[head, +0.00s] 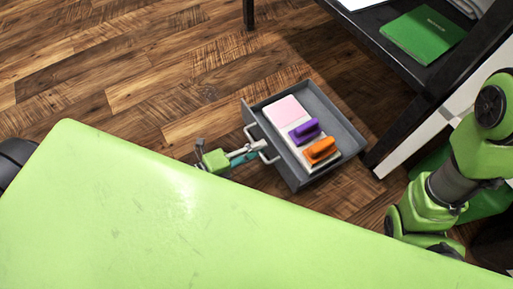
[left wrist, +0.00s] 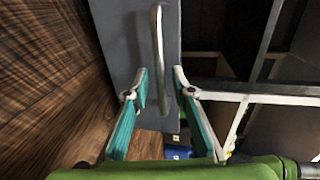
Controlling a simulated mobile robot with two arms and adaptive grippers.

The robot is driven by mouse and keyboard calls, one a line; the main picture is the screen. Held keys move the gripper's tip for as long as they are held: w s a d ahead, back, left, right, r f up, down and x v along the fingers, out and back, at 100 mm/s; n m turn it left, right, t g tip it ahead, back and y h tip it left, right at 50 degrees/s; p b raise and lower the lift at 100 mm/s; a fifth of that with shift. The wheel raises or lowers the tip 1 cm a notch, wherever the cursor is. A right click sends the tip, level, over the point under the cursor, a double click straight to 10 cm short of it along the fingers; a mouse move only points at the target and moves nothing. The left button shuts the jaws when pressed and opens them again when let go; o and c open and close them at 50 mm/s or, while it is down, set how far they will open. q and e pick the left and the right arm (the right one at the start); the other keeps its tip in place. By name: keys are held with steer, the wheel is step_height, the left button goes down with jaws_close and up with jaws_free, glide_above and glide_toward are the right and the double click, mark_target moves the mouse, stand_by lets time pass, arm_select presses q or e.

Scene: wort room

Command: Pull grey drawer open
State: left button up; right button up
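The grey drawer (head: 349,129) stands well out from the black desk, its inside in view. It holds a pink pad, a purple item and an orange item. Its pale bar handle (head: 268,157) is on the front facing my left gripper. My left gripper (head: 254,150) is at the handle. In the left wrist view the drawer front (left wrist: 120,30) is grey and the handle (left wrist: 158,45) runs between the two teal fingers (left wrist: 161,78). The fingers are apart, with gaps beside the bar. My right gripper is not in view.
The black desk (head: 400,72) is at the upper right, with a green book (head: 424,34) on it. A desk leg (head: 394,133) stands right of the drawer. Wooden floor (head: 130,70) left of the drawer is clear.

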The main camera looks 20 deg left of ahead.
arm_select(q)
steer(key=v, duration=1.2)
stand_by(0.3)
